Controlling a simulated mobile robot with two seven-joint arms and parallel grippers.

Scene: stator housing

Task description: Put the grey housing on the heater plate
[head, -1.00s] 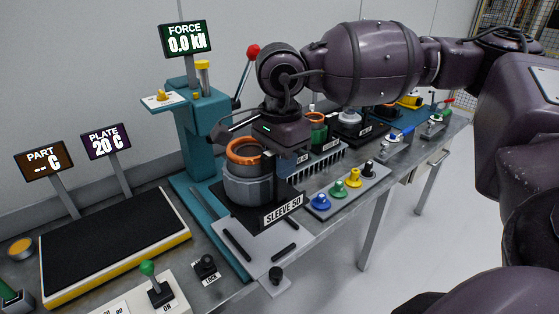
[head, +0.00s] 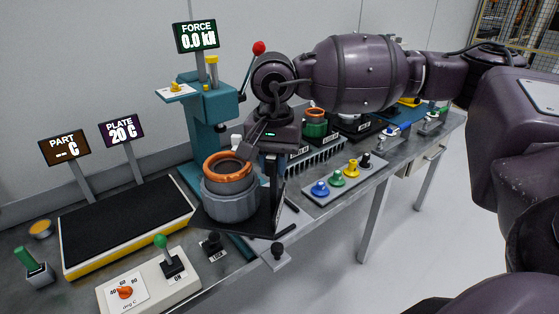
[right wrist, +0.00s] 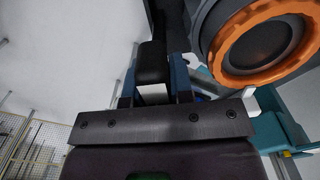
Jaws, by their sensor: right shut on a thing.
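The grey housing (head: 232,202), with an orange ring on top, sits on a black carrier (head: 205,223) in the middle of the head view. In the right wrist view the housing (right wrist: 206,22) shows at the upper right. My right gripper (head: 271,162) is just right of the housing, shut on what looks like the carrier's black upright handle (right wrist: 152,62). Whether the carrier touches the surface below, I cannot tell. The heater plate (head: 125,225), black on top with a yellow edge, is bare, to the left of the housing. My left gripper is out of view.
A teal press (head: 207,110) stands behind the housing. A control box (head: 150,285) with a green lever and orange dial is in front of the heater plate. A lock knob (head: 213,243) stands near the carrier. Coloured knobs (head: 351,167) sit to the right.

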